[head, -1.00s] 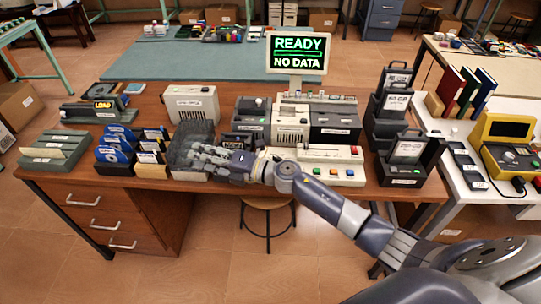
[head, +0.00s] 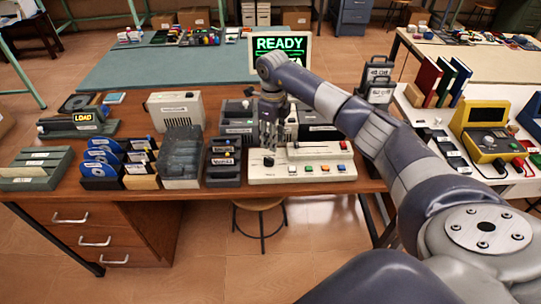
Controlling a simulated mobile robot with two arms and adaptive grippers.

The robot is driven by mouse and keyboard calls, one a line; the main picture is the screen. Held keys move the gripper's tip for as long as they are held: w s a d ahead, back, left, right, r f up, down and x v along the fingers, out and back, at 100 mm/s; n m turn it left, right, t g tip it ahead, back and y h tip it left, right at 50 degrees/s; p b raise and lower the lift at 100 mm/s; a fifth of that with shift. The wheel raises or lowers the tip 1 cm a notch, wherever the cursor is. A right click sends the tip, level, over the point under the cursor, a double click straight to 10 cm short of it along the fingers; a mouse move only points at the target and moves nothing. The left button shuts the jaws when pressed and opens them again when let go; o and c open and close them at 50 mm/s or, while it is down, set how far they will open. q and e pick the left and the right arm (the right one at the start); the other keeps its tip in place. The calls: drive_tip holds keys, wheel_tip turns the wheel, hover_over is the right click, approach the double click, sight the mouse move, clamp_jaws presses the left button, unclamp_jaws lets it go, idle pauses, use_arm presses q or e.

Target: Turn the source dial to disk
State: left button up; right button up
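A cream control console (head: 315,176) stands at the front of the wooden desk, with a row of coloured buttons. A small dark dial (head: 268,161) sits at its left end; its markings are too small to read. My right gripper (head: 268,145) points down just above the dial. I cannot tell whether its fingers touch the dial or how far they are apart. A monitor (head: 280,44) behind reads READY in green; my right arm covers part of its lower line. My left gripper is not in view.
Left of the console stand a dark card rack (head: 223,166), a clear grey bin (head: 181,160) and racks of blue disks (head: 101,165). A beige box (head: 175,108) stands behind them. A yellow device (head: 487,132) is on the white table at right.

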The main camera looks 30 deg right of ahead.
sight(272, 159)
wheel_tip(272, 159, down, 9)
drive_tip(key=shift+r+p, duration=0.2)
drive_tip(key=shift+p, duration=0.6)
clamp_jaws()
